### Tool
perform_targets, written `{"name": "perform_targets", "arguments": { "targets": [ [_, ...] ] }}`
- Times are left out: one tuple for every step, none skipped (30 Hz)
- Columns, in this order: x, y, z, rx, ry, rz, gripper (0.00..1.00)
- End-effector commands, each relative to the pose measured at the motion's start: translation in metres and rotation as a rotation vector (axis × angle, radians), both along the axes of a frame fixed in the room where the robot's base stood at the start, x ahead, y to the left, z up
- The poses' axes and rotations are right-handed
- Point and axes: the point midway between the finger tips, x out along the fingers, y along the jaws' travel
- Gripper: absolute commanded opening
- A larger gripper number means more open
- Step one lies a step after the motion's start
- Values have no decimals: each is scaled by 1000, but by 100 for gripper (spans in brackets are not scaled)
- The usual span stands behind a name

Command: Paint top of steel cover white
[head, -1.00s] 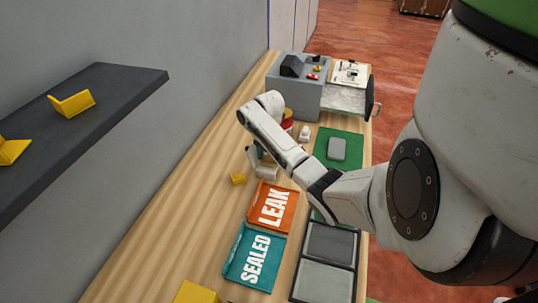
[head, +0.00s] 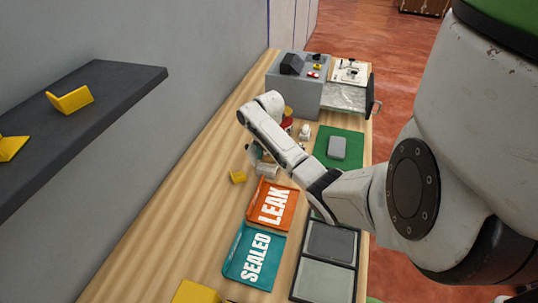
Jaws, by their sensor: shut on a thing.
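A grey block with rounded corners (head: 337,147), which looks like the steel cover, lies flat on a green mat (head: 325,160). Its top is plain grey. My gripper (head: 266,171) is low over the wooden bench, to the left of the mat and just beyond the orange tray. My own arm hides much of it. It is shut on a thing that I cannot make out. A small white object (head: 305,132) and a partly hidden red object (head: 286,125) stand to the left of the mat.
An orange LEAK tray (head: 285,193) and a teal SEALED tray (head: 230,262) lie on the bench (head: 170,225). A dark two-part tray (head: 357,270) is at their right. A small yellow block (head: 238,177) sits left of my gripper. A grey machine (head: 290,90) stands behind.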

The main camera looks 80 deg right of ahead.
Motion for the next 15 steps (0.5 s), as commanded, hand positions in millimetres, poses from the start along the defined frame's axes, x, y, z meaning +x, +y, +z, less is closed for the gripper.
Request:
{"name": "perform_targets", "arguments": {
  "targets": [
    [0,0,-1,1,0,0,30],
    [0,0,-1,1,0,0,30],
    [0,0,-1,1,0,0,30],
    [0,0,-1,1,0,0,30],
    [0,0,-1,1,0,0,30],
    [0,0,-1,1,0,0,30],
    [0,0,-1,1,0,0,30],
    [0,0,-1,1,0,0,58],
    [0,0,-1,1,0,0,62],
    [0,0,-1,1,0,0,65],
    [0,0,-1,1,0,0,68],
    [0,0,-1,1,0,0,72],
    [0,0,-1,1,0,0,74],
    [0,0,-1,1,0,0,77],
    [0,0,-1,1,0,0,81]
  ]
}}
